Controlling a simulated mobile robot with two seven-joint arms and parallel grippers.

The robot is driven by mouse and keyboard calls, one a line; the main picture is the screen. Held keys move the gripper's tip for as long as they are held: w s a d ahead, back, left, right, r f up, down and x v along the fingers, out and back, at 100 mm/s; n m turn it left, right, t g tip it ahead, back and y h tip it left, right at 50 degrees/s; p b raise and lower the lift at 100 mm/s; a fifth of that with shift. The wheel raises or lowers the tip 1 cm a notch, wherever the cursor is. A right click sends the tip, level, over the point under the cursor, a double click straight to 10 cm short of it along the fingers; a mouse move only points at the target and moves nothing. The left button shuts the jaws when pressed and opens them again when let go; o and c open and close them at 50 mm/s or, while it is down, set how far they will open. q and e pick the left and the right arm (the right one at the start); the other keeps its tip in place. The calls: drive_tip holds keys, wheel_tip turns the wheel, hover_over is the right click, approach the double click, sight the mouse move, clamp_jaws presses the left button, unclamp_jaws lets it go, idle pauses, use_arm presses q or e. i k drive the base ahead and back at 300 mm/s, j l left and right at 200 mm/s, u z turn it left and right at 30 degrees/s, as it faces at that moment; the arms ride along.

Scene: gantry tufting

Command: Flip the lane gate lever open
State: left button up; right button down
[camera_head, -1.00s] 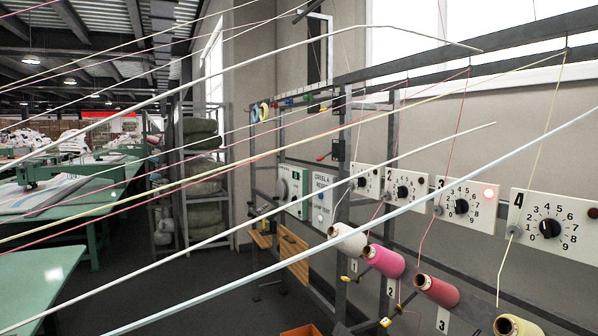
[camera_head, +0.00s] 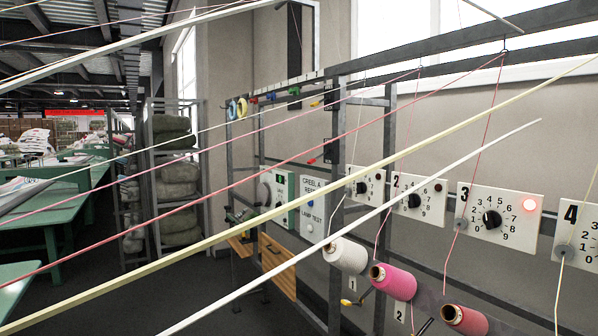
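No part is plainly marked as the lane gate lever. A dark box (camera_head: 331,151) on the creel frame has a small red-tipped lever (camera_head: 317,160) pointing down and left; I cannot tell whether it is the gate lever. Numbered dial panels hang along the frame: panel 1 (camera_head: 377,177), panel 2 (camera_head: 425,187), panel 3 (camera_head: 510,201) and panel 4 (camera_head: 590,213), which is cut off at the right edge. Neither of my grippers is in view.
White (camera_head: 347,257), pink (camera_head: 396,283) and red (camera_head: 466,320) yarn cones stand below the panels. Taut yarns cross the view. The steel creel frame (camera_head: 333,200) stands ahead. Green tables (camera_head: 60,200) and a shelf rack (camera_head: 150,180) are left. Dark floor between is clear.

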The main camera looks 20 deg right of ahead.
sight(311, 162)
drive_tip(key=i, duration=2.6)
drive_tip(key=z, duration=0.7)
